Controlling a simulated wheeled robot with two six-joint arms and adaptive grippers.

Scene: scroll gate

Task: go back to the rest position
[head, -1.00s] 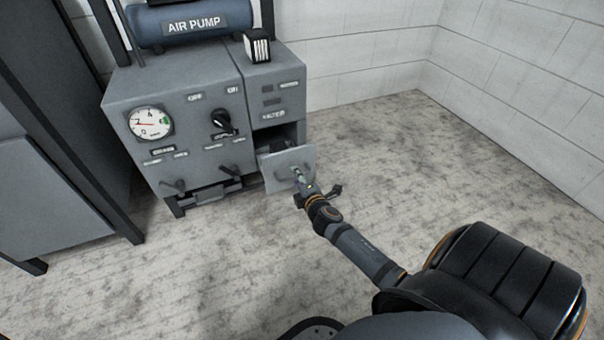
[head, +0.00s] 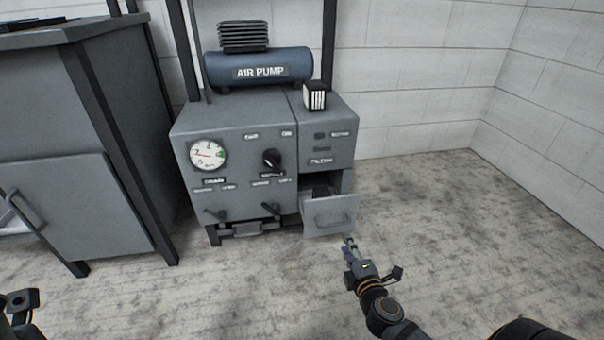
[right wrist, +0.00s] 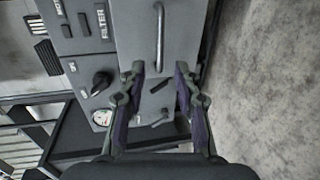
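My right gripper (head: 350,243) is in front of and below the pulled-out drawer (head: 331,217) of the air pump cabinet. In the right wrist view its two fingers (right wrist: 160,75) are spread, with nothing between them. The drawer handle (right wrist: 160,38) shows beyond the fingertips, apart from them. A dark thing (head: 320,192) lies inside the drawer; its shape is partly hidden. A dark part of my left arm (head: 22,300) shows at the bottom left corner; its fingers cannot be made out.
The grey cabinet (head: 240,150) carries a gauge (head: 208,154), a black knob (head: 272,160) and levers. A blue tank (head: 258,70) and a small black-and-white block (head: 315,96) sit on top. A workbench (head: 80,150) stands at left. The floor (head: 440,230) at right is clear.

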